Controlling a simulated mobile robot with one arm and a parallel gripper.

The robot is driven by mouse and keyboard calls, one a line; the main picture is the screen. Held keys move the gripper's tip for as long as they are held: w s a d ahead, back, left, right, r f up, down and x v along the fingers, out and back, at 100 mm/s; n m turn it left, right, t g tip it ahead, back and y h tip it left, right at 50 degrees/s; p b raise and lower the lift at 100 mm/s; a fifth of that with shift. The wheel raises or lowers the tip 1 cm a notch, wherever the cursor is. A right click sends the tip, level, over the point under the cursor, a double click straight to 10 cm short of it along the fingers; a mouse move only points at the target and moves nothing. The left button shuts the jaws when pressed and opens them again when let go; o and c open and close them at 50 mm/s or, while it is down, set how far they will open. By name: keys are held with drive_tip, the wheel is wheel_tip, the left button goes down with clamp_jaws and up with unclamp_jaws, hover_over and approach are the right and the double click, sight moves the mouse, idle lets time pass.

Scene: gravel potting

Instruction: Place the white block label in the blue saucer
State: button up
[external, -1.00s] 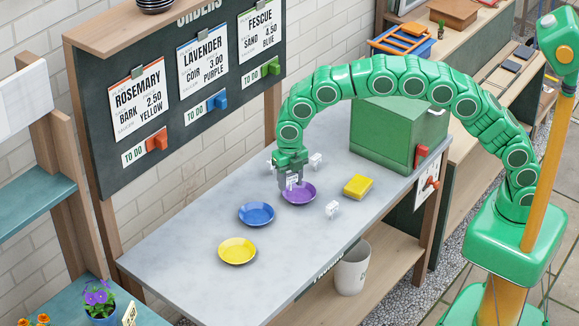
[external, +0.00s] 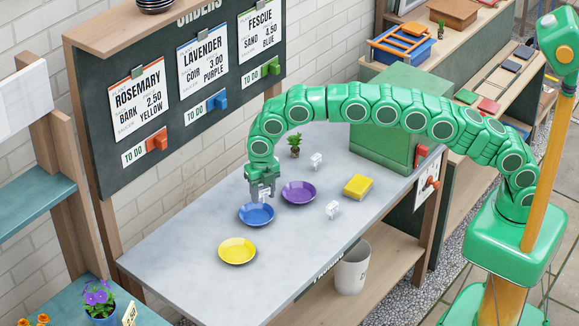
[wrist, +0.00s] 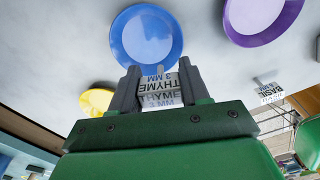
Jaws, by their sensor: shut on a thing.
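My gripper (external: 263,193) is shut on a white block label (wrist: 158,91) that reads "THYME 3 MM" in the wrist view. In the external view, the label shows between the fingers at the back edge of the blue saucer (external: 256,215). The blue saucer lies flat and looks empty. In the wrist view, the blue saucer (wrist: 146,40) is just beyond the fingertips, with the label overlapping its near rim. I cannot tell the height of the label above it.
A purple saucer (external: 298,193) and a yellow saucer (external: 237,252) flank the blue one. Two other white labels (external: 316,160) (external: 332,209), a yellow sponge-like block (external: 358,187) and a small plant (external: 295,145) stand on the grey bench. A green box (external: 392,130) stands behind right.

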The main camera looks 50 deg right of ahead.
sight(256, 216)
drive_tip(key=shift+w+a+f, duration=0.25)
drive_tip(key=shift+w+f, duration=0.15)
drive_tip(key=shift+f, duration=0.2)
drive_tip(key=shift+w+a+f, duration=0.25)
drive_tip(key=shift+w+f, duration=0.1)
drive_tip(key=shift+f, duration=0.2)
drive_tip(key=shift+w+a+f, duration=0.15)
drive_tip(key=shift+w+f, duration=0.05)
drive_tip(key=shift+f, duration=1.65)
drive_tip(key=shift+f, duration=0.1)
drive_tip(key=o, duration=0.7)
drive_tip(key=shift+o, duration=0.2)
wheel_tip(256, 216, up, 12)
